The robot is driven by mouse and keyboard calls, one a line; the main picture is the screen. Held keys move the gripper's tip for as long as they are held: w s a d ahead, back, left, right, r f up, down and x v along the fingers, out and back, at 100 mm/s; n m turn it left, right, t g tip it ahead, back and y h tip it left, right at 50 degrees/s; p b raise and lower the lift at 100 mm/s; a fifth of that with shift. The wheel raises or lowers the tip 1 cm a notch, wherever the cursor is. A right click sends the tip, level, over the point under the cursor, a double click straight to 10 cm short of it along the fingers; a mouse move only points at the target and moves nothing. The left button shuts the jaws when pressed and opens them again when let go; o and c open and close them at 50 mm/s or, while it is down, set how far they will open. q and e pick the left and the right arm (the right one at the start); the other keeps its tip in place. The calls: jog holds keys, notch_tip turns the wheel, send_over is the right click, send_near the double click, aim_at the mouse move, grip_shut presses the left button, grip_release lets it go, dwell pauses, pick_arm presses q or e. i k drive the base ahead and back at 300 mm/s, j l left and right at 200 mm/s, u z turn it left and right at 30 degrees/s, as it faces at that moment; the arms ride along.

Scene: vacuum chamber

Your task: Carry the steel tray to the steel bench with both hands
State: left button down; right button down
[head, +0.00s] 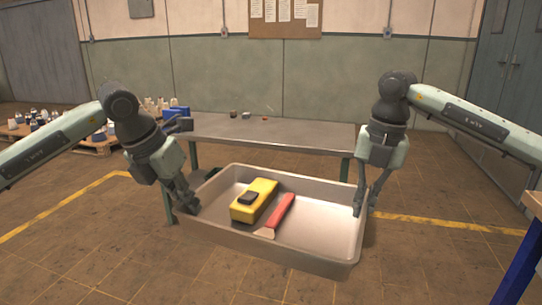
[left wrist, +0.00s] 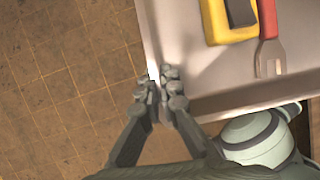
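The steel tray (head: 310,258) is held up in front of me, above the floor, between my two grippers. In it lie a yellow device (head: 249,205) with a dark panel and a red-handled tool (head: 281,212); both also show in the left wrist view. My left gripper (head: 190,205) is shut on the tray's left wall; the left wrist view shows its fingers (left wrist: 162,95) on either side of the rim. My right gripper (head: 363,207) is at the tray's right wall, its fingers around the rim. The steel bench (head: 290,132) stands just beyond the tray.
A few small items (head: 240,115) lie on the bench's far part; its near part looks clear. A pallet with bottles and a blue box (head: 90,140) is on the floor at left. A blue-framed table (head: 522,255) is at the right edge. A corkboard (head: 285,18) hangs behind.

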aim_at(276, 130)
jog(key=i, duration=1.75)
jog(key=i+j, duration=0.1)
jog(key=i, duration=1.65)
jog(key=l+z, duration=0.05)
jog(key=l, duration=0.05)
